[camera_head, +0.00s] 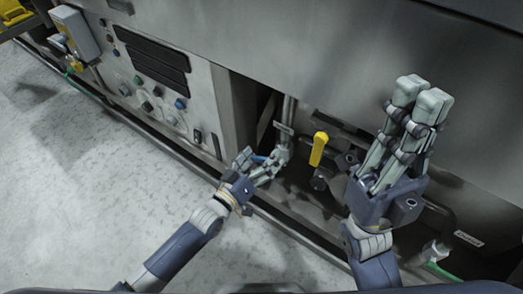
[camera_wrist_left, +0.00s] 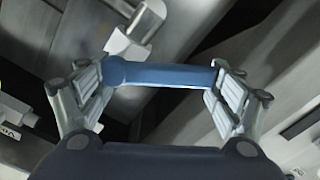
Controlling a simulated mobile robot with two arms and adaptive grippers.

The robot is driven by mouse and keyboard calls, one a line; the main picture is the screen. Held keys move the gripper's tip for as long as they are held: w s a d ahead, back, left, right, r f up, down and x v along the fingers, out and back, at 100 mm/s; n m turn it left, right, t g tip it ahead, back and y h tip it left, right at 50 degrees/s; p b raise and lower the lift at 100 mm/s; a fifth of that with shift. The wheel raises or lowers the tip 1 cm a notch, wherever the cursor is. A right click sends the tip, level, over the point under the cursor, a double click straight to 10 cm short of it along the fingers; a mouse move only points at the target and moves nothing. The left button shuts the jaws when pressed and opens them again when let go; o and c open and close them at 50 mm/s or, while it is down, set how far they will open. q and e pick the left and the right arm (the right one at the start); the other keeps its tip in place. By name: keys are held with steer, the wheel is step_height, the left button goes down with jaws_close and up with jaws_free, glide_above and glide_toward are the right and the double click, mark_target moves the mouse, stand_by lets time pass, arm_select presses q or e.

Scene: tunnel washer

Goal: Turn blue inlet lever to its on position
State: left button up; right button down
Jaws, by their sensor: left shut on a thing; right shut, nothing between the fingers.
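The blue inlet lever (camera_wrist_left: 160,74) lies across between the two fingers of my left gripper (camera_wrist_left: 155,82) in the left wrist view. The fingers are shut on it, one at each end of the visible blue bar. In the head view my left gripper (camera_head: 265,167) is at the pipework in the washer's lower recess, and a small bit of the blue lever (camera_head: 259,158) shows between its fingers. My right gripper (camera_head: 418,102) is raised in front of the washer panel, its fingers together with nothing between them, clear of the lever.
A yellow lever (camera_head: 319,149) stands on the pipework right of my left gripper. A vertical metal pipe (camera_head: 288,110) rises behind that gripper. A control panel (camera_head: 150,80) with knobs is at the left. The floor (camera_head: 90,190) at the left is open.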

arm_select(q)
steer(key=shift+d+f+n, duration=0.15)
steer(key=shift+f+n, duration=0.15)
steer(key=shift+n, duration=0.7)
steer(key=n, duration=0.2)
steer(key=f, duration=0.1)
steer(key=shift+s+d+n, duration=0.2)
steer(key=shift+d+n, duration=0.05)
steer(key=shift+n, duration=0.15)
steer(key=n, duration=0.2)
steer(key=s+d+n+b, duration=0.1)
steer(key=n, duration=0.1)
steer(key=f+n, duration=0.1)
steer(key=n, duration=0.1)
steer(key=shift+s+d+f+n, duration=0.1)
steer(key=shift+s+d+n, duration=0.05)
steer(key=shift+d+n, duration=0.2)
steer(key=shift+d, duration=0.1)
steer(key=o, duration=1.4)
